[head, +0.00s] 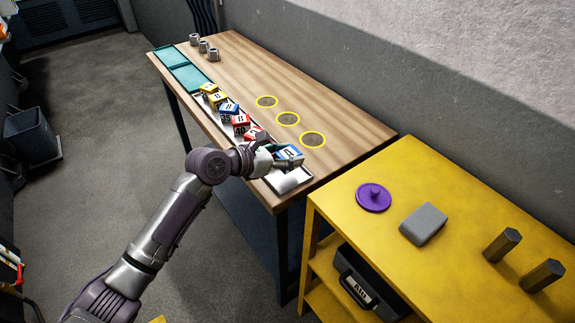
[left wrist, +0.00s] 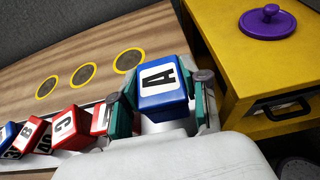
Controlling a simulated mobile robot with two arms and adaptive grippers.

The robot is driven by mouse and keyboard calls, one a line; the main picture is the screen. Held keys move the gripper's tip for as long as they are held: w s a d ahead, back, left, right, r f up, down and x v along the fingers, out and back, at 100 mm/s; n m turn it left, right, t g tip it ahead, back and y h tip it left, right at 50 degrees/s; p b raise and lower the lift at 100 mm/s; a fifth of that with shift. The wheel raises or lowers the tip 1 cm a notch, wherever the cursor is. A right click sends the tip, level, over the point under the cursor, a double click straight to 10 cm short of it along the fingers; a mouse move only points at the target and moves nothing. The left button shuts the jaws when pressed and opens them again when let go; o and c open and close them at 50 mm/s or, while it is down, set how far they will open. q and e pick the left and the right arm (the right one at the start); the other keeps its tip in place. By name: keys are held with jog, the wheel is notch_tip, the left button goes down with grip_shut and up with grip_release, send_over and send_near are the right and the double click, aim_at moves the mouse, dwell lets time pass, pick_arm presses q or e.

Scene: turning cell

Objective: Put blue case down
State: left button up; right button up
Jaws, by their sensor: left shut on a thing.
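The blue case (left wrist: 163,88) is a small box with a white top panel marked with a black A. My left gripper (left wrist: 163,103) is shut on it, with one finger on each side. In the head view the blue case (head: 289,153) is at the near right end of the long tray (head: 290,182), partly hidden by my left gripper (head: 281,160). I cannot tell whether its underside touches the tray. My right gripper is not in view.
Several red, blue and yellow cases stand in the tray, the nearest a red case (head: 255,135). Three yellow-ringed circles (head: 288,119) mark the wooden bench (head: 345,130). Teal trays (head: 178,65) and metal cylinders (head: 203,46) are farther back. A yellow bench (head: 400,185) holds a purple lid (head: 374,198).

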pick_arm(q)
jog(key=shift+f, duration=1.8)
jog(key=o, duration=1)
jog(key=shift+f, duration=0.15)
jog(key=shift+a, duration=0.1)
jog(key=v, duration=1.2)
jog(key=shift+r, duration=0.2)
